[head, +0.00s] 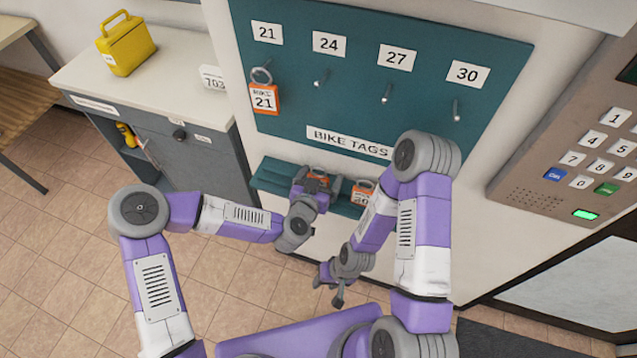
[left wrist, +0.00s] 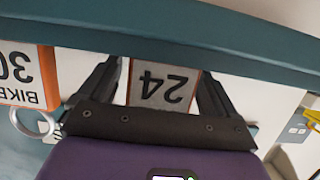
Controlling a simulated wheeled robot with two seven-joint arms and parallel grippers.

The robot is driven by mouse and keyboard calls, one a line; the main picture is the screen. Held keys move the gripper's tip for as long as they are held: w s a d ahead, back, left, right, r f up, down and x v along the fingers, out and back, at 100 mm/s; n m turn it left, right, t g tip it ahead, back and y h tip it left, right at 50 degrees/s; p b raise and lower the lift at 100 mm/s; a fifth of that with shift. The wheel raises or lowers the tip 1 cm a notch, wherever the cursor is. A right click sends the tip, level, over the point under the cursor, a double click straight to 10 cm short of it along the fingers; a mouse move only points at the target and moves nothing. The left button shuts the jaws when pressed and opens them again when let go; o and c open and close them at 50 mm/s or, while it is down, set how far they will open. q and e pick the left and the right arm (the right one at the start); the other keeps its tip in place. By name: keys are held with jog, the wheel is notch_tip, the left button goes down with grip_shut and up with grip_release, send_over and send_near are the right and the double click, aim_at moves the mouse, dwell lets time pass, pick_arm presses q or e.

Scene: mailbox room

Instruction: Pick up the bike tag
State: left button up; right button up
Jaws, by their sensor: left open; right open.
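A bike tag marked 24 (left wrist: 162,86) lies between the two spread fingers of my left gripper (left wrist: 157,78) in the left wrist view. It shows upside down there, with an orange edge. My left gripper (head: 318,183) is open over the narrow teal shelf (head: 272,180) and partly hides this tag in the head view. I cannot tell whether the fingers touch it. A second orange tag, marked 30 (left wrist: 22,75), lies beside it; it also shows on the shelf (head: 362,193). My right gripper (head: 333,287) is open and empty, below and in front of the shelf.
A teal board (head: 420,45) has hooks labelled 21, 24, 27 and 30. An orange bike tag 21 (head: 264,99) hangs at its left hook; the other hooks are bare. A keypad (head: 585,150) is at right. A counter with a yellow box (head: 126,44) stands at left.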

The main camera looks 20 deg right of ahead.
pick_arm(q)
jog(key=c, duration=1)
jog(key=shift+c, duration=0.2)
